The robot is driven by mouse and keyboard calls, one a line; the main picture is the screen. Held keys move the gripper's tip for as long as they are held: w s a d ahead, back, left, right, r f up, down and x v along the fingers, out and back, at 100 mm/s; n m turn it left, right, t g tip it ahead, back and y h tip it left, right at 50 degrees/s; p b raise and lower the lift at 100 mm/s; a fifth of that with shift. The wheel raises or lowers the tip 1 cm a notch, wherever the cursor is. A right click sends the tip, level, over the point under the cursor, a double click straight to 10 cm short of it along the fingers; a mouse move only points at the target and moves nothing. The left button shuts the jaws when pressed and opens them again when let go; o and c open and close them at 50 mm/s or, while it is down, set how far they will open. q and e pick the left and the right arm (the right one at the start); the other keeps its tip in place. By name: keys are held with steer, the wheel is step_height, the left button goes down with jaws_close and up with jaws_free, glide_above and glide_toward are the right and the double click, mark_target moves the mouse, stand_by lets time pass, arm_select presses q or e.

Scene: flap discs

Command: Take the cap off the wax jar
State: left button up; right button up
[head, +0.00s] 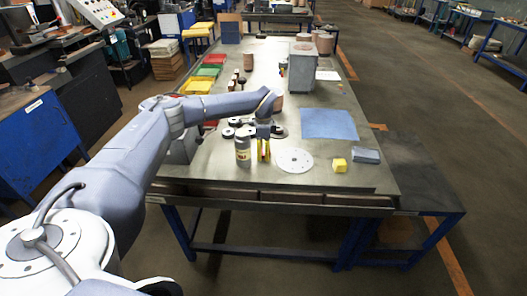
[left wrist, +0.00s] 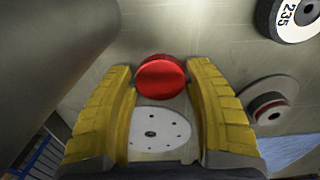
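The wax jar (head: 243,152) looks like the grey, labelled, upright container near the table's front edge. No red cap shows on its top in the head view. My left gripper (head: 264,158) points down just right of the jar, with its yellow fingers a little apart. In the left wrist view, a round red cap (left wrist: 160,78) sits between the tips of its fingers (left wrist: 161,82). Both fingers appear to meet the cap's sides. I cannot tell whether the cap also touches the table. My right gripper is out of view.
A white disc with holes (head: 294,160) lies right of the gripper. A blue sheet (head: 330,124), a yellow block (head: 340,165) and a grey-blue box (head: 366,155) are further right. Several flap discs (head: 228,133) lie behind the jar. A tall grey box (head: 302,78) stands farther back.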

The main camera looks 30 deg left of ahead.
arm_select(q)
steer(key=shift+o, duration=0.7)
